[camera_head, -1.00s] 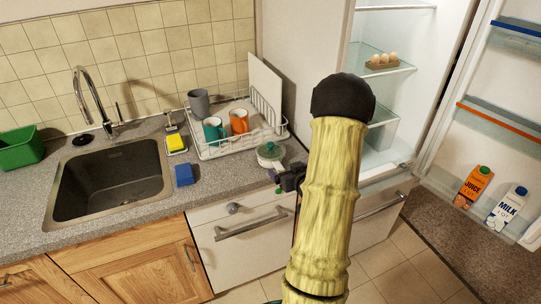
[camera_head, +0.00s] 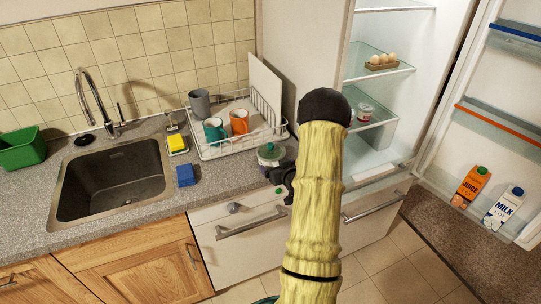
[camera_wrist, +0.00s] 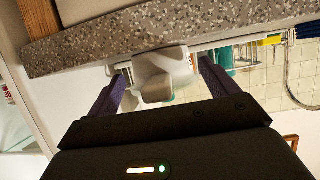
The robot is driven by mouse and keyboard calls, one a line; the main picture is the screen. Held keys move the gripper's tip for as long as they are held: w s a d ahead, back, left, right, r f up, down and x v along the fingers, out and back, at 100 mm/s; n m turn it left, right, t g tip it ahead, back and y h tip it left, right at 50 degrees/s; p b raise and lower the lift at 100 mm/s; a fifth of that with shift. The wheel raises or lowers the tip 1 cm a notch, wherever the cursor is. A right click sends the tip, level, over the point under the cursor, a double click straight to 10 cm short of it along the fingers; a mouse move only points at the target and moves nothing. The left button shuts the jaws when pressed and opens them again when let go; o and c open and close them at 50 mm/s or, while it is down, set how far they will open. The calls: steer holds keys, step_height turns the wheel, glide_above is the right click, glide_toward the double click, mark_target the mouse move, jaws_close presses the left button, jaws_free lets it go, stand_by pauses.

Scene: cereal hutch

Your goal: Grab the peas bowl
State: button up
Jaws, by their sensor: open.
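The peas bowl (camera_head: 270,153), a small pale bowl with a green lid, sits on the grey speckled counter near its right end, in front of the dish rack. My gripper (camera_head: 282,173) is at the counter's front edge, close to the bowl and partly hidden by my arm. In the wrist view, which is upside down, the pale bowl (camera_wrist: 160,70) shows between the two dark fingers of my gripper (camera_wrist: 162,88). The fingers are spread, one on each side. I cannot tell whether they touch it.
A white dish rack (camera_head: 225,148) with mugs stands behind the bowl. A blue sponge (camera_head: 185,175) lies left of it, near the sink (camera_head: 112,183). The fridge stands open at right, with a small container (camera_head: 364,112) and eggs (camera_head: 382,61) on its shelves.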

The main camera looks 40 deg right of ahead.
steer(key=shift+w+d+f, duration=0.1)
steer(key=shift+w+f, duration=0.1)
steer(key=shift+w, duration=0.25)
steer(key=shift+c, duration=0.5)
jaws_close()
